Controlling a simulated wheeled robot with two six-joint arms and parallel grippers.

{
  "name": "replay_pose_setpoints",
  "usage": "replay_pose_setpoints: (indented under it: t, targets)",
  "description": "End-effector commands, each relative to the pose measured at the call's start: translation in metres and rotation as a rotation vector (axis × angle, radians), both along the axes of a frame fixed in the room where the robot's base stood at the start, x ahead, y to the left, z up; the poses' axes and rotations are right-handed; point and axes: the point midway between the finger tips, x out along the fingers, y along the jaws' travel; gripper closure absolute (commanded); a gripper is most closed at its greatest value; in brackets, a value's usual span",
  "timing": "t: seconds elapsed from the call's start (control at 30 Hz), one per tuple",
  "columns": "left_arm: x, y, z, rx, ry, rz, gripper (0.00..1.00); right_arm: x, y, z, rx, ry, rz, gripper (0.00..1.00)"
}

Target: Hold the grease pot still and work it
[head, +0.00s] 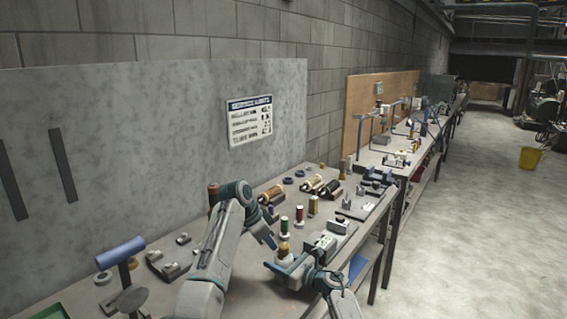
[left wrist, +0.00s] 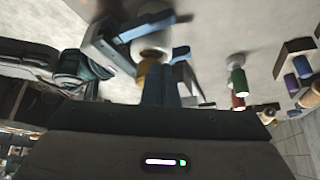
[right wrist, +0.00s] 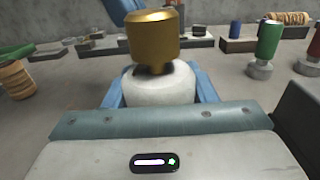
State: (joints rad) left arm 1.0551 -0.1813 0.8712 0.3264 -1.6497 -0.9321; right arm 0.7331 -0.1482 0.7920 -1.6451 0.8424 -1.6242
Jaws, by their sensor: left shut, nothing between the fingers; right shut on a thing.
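The grease pot has a round white body and a brass plunger on top. In the right wrist view its white body (right wrist: 160,88) sits between the blue fingers of my right gripper (right wrist: 158,95), with the brass plunger (right wrist: 152,40) standing upright above. In the head view the pot (head: 284,249) is near the bench's front edge, held by my right gripper (head: 284,267). My left gripper (head: 271,240) is shut and empty, close beside the plunger. In the left wrist view its fingers (left wrist: 160,85) overlap the brass part; I cannot tell whether they touch it.
Red (head: 299,214) and green (head: 284,224) bottle-like items stand behind the pot. Wire spools (head: 312,184) lie farther back. A grey fixture (head: 338,226) is to the right. The bench (head: 262,188) is crowded.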

Motion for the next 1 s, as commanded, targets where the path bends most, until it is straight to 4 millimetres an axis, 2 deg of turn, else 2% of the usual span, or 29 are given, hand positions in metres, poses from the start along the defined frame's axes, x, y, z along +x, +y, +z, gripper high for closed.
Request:
replay_pose_setpoints:
  t: [0.27,0.67,1.0]
  targets:
    - [0.000,-0.003,0.001,-0.005,-0.002,-0.004,1.00,-0.001,0.002,0.000,0.000,0.000,0.004,0.80]
    - [-0.001,0.006,0.004,-0.003,0.000,-0.003,1.00,-0.001,0.002,0.000,0.001,0.001,0.003,0.80]
    - [-0.001,0.007,0.040,-0.002,-0.003,-0.002,1.00,0.000,0.001,0.000,0.000,0.000,0.001,0.80]
